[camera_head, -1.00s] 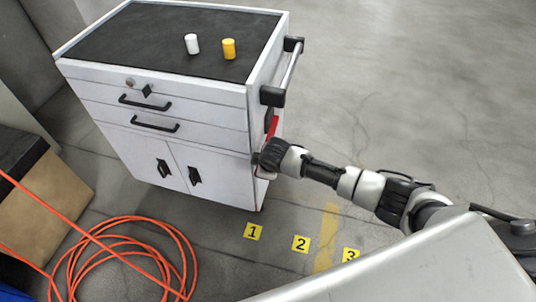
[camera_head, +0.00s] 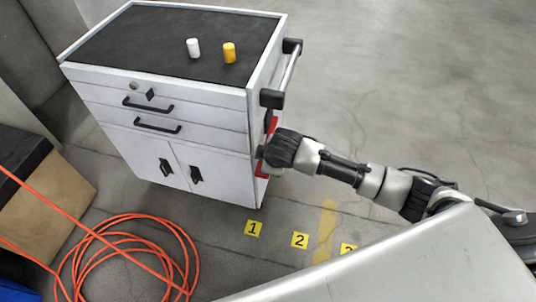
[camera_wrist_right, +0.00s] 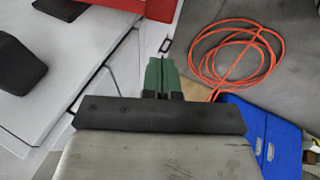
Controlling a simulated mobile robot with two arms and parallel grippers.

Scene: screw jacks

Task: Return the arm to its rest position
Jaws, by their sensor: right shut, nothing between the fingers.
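My right arm (camera_head: 345,170) reaches in from the right to the right side of the white tool cart (camera_head: 215,130). Its gripper end is beside the cart's lower right side, and the fingertips are hidden in the head view. In the right wrist view, the right gripper (camera_wrist_right: 162,76) has green fingers that are together and empty. Red parts show at the cart's side, one above the wrist (camera_head: 271,124) and one below it (camera_head: 262,170). My left gripper is not in view.
A white cylinder (camera_head: 193,48) and a yellow cylinder (camera_head: 229,53) stand on the cart's black top. The cart has a side handle (camera_head: 290,75). A coiled orange hose (camera_head: 130,262) and a cardboard box (camera_head: 50,195) are at left. The floor at upper right is clear.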

